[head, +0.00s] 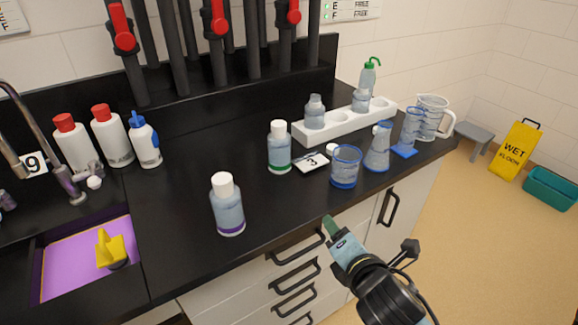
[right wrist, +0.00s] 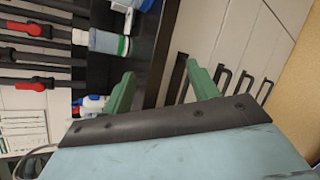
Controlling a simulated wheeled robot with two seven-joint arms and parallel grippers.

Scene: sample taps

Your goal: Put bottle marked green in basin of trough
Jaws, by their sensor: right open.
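The bottle with a green band (head: 279,150) stands upright on the black bench, white cap on top. It also shows in the right wrist view (right wrist: 106,42), beyond the fingertips. A similar bottle with a purple band (head: 228,208) stands nearer the front edge. The trough's basin (head: 62,262) is sunk into the bench at lower left, with a purple floor. My right gripper (head: 331,224) is in front of the bench edge, below and right of the green-banded bottle. Its green fingers are apart and empty in the right wrist view (right wrist: 162,80). My left gripper is out of view.
A yellow object (head: 110,247) sits in the basin. A tap (head: 40,150) stands behind it. A number 3 card (head: 311,163), a beaker (head: 345,168) and a white rack (head: 345,122) are right of the green-banded bottle. Drawer handles (head: 296,272) project below the bench edge.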

